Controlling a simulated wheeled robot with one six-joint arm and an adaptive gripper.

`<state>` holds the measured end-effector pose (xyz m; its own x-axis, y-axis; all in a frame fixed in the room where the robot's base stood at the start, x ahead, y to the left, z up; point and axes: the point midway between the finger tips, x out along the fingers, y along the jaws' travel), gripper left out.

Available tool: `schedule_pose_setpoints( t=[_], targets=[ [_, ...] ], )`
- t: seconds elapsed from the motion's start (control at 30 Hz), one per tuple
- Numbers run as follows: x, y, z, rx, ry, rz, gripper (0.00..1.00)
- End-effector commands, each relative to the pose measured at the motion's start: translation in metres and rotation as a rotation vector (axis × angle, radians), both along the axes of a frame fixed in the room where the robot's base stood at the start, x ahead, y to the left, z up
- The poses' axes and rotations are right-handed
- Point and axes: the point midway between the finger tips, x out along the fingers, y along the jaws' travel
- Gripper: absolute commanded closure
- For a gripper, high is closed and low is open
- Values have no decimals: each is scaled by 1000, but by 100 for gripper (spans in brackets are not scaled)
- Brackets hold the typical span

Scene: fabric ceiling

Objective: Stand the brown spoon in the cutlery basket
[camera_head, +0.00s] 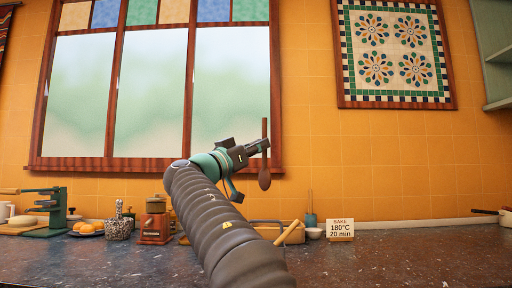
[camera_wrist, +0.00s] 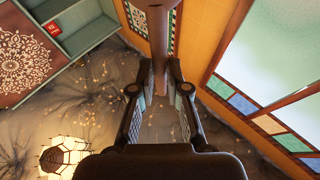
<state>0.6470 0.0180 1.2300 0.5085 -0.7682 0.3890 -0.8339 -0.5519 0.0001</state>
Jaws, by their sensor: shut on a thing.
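The brown spoon (camera_head: 264,178) hangs upright in the air in front of the window, bowl down and handle up. My gripper (camera_head: 258,147) is shut on its handle, well above the counter. In the wrist view the brown handle (camera_wrist: 157,45) stands between the fingertips of my gripper (camera_wrist: 160,72). No cutlery basket is plain to make out. A low tan box (camera_head: 268,233) on the counter, partly hidden by my arm, may be it; I cannot tell.
On the counter (camera_head: 400,255) stand a grey speckled vessel (camera_head: 119,228), a coffee grinder (camera_head: 155,225), a plate of orange food (camera_head: 88,228) and a green press (camera_head: 55,212). A rolling-pin-like stick (camera_head: 287,232), a small bowl (camera_head: 314,233) and a "BAKE" card (camera_head: 340,229) stand right of my arm.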

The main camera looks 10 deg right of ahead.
Motion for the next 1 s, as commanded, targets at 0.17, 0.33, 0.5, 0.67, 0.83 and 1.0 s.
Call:
schedule_pose_setpoints(
  t=[0.17, 0.33, 0.5, 0.67, 0.83, 1.0],
  targets=[
    [0, 0, -15, 0, 0, 0, 100],
    [0, 1, -27, 0, 1, 2, 100],
    [0, 2, -38, 0, 0, 3, 100],
    [0, 2, -49, 0, 0, 4, 100],
    [0, 3, -61, 0, 0, 4, 100],
    [0, 3, -72, 0, 0, 4, 100]
  ],
)
